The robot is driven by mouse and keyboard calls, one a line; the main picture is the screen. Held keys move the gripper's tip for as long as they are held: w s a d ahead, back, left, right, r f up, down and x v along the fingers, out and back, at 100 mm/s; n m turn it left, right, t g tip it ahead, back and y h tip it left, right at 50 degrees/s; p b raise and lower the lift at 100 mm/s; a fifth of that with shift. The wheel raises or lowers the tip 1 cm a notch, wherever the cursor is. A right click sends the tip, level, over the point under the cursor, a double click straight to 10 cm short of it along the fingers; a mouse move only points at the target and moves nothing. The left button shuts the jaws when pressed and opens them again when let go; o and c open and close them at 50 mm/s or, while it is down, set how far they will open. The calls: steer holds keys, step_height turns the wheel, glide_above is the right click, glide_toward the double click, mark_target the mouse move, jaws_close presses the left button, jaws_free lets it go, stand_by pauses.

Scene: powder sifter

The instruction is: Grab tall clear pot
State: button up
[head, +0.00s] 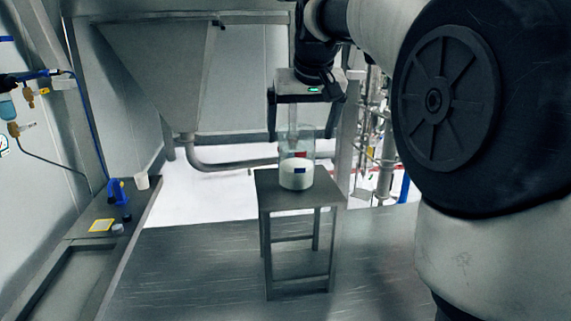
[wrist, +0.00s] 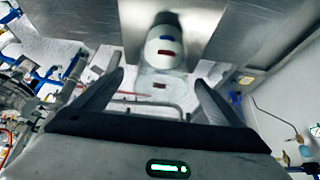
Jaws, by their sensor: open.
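The tall clear pot (head: 296,174) stands upright on a small metal stand. Its lower part looks white, with a dark blue and a red mark, and its upper part is see-through. My gripper (head: 302,136) is open above it, pointing down, with one finger to each side of the pot's clear upper part. In the wrist view the pot (wrist: 166,45) lies just beyond the fingertips and roughly centred between the fingers of my gripper (wrist: 160,76). I see no contact. The exact height of the clear rim is hard to tell.
The small metal stand (head: 265,192) has bare top around the pot. A steel hopper (head: 150,70) and pipe (head: 235,166) are behind. A side bench (head: 75,255) at left holds a white cup (head: 142,181) and blue items (head: 118,192). Pipework is at right.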

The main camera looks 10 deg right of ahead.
steer(key=x, duration=0.5)
steer(key=shift+w+a+f, duration=0.1)
steer(key=shift+w+a, duration=0.05)
steer(key=shift+a, duration=0.05)
steer(key=c, duration=1.1)
steer(key=shift+c, duration=1)
steer(key=shift+r, duration=0.2)
